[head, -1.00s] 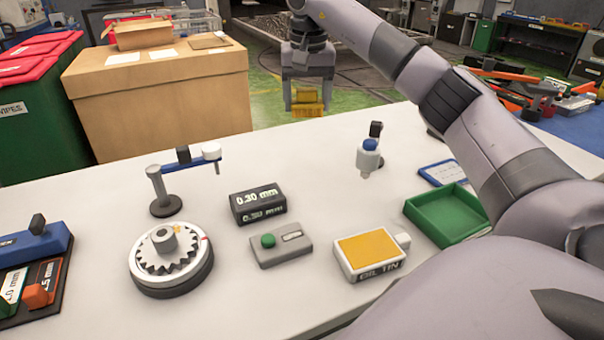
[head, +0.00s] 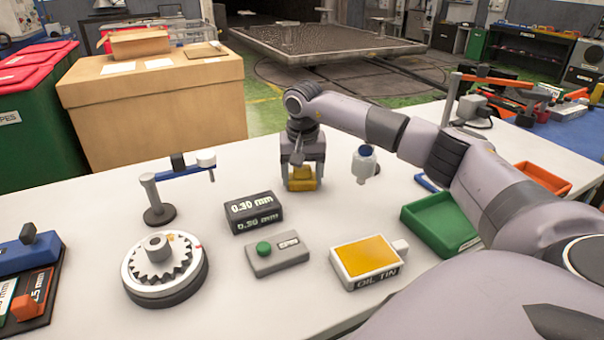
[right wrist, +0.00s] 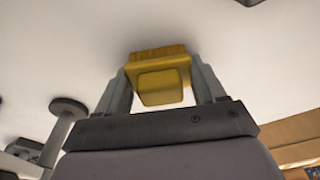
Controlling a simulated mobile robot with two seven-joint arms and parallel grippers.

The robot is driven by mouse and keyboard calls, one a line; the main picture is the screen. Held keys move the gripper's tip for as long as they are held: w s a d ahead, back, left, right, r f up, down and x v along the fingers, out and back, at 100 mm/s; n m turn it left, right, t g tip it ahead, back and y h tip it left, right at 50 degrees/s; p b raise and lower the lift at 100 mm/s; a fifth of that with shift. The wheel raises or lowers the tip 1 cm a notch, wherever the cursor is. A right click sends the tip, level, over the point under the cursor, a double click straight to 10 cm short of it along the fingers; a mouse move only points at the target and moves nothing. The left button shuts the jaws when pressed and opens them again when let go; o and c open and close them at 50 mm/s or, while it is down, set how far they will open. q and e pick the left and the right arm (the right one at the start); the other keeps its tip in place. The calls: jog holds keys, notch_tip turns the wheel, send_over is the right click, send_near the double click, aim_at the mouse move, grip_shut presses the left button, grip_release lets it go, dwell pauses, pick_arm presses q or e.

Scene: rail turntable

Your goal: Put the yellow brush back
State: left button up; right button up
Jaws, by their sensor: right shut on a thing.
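The yellow brush (head: 302,179) is between the fingers of my right gripper (head: 303,184), which is shut on it. They are at the far side of the white table (head: 225,290), behind the black 0.30 mm block and left of the white bottle. In the right wrist view the brush (right wrist: 160,82) sits squarely between the two fingers, with the white table surface behind it. The brush is low over the table; I cannot tell whether it touches. My left gripper is not in view.
The black block (head: 254,211), grey button box (head: 277,254), oil tin (head: 366,262) and gear disc (head: 164,270) stand nearer. The blue-capped bottle (head: 364,165) is close on the right. An empty green tray (head: 435,215) and an orange tray (head: 541,178) lie right.

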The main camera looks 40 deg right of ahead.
aim_at(302, 181)
jog(key=o, duration=0.9)
jog(key=shift+f, duration=0.1)
jog(key=shift+o, duration=0.2)
notch_tip(302, 181, up, 12)
jog(key=s+a, duration=0.1)
jog(key=shift+s, duration=0.15)
jog(key=shift+a, duration=0.15)
